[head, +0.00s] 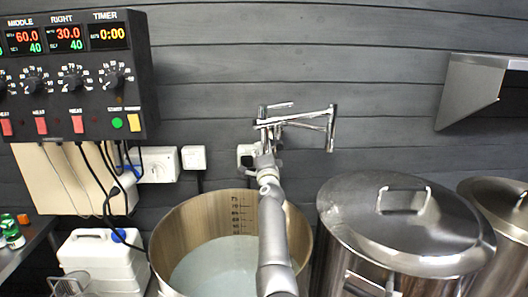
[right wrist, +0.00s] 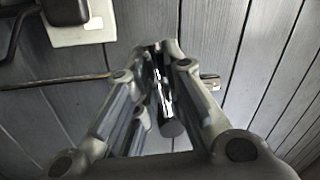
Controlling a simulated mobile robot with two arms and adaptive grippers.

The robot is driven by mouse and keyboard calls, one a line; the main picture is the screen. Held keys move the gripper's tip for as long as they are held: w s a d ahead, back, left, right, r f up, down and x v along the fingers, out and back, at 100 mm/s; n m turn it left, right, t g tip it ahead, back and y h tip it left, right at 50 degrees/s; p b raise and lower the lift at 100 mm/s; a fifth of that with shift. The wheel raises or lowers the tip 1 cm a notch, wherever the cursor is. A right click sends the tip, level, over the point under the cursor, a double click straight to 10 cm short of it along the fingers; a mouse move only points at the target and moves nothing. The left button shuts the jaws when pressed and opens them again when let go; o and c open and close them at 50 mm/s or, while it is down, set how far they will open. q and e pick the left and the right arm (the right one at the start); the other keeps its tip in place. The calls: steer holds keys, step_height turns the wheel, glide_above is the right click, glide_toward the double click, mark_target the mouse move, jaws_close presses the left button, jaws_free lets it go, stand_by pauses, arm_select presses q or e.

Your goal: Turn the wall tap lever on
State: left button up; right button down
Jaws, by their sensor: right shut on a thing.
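The chrome wall tap (head: 331,125), with jointed horizontal tubes, is mounted on the dark plank wall above the open pot. My right gripper (head: 264,150) reaches up over the pot to the left end of the tap, its fingers small and partly merged with the chrome. In the right wrist view my right gripper (right wrist: 160,48) has its fingertips drawn together. A shiny chrome bar with a dark round end, seemingly the tap lever (right wrist: 163,95), lies between the fingers. The lever's exact angle is hard to tell. My left gripper is out of view.
An open steel pot (head: 165,245) with pale liquid stands below. A lidded steel pot (head: 405,225) is to its right. A control box (head: 75,75) with hanging cables is at upper left. A metal wall shelf (head: 470,90) juts out at right. A white canister (head: 95,255) stands lower left.

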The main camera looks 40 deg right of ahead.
steer(key=shift+r, duration=0.1)
stand_by(0.4)
steer(key=c, duration=1.5)
jaws_free()
steer(key=shift+s+a, duration=0.1)
steer(key=shift+v, duration=3.65)
